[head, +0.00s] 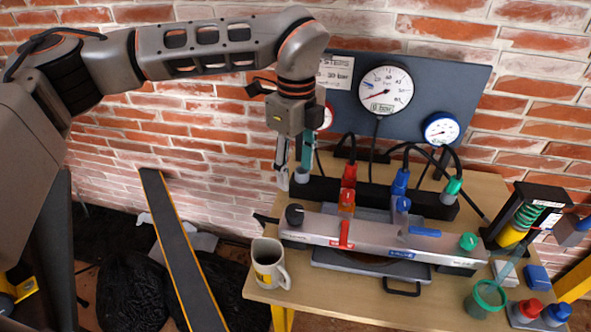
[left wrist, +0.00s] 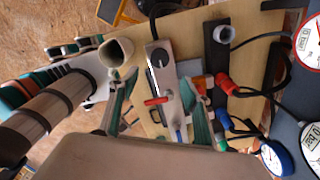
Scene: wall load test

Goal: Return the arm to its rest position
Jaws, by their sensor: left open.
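My left arm comes in from the left in the head view, bent at the elbow and raised high in front of the brick wall. Its gripper (head: 294,172) points down over the left end of the bench, in front of the gauge panel's left edge. In the left wrist view, the two teal-edged fingers of the left gripper (left wrist: 160,108) stand apart, with nothing held between them. The valve manifold (head: 385,248) with red and blue levers lies below and beyond them. Whether a fingertip touches the grey fitting behind it cannot be told. My right gripper does not show.
A dark panel (head: 455,75) carries dial gauges and hoses. A mug (head: 269,265) stands at the wooden bench's (head: 330,305) front left corner. A green cup (head: 486,298) and coloured caps crowd the right end. An inclined dark board (head: 183,250) stands left of the bench, near black bags.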

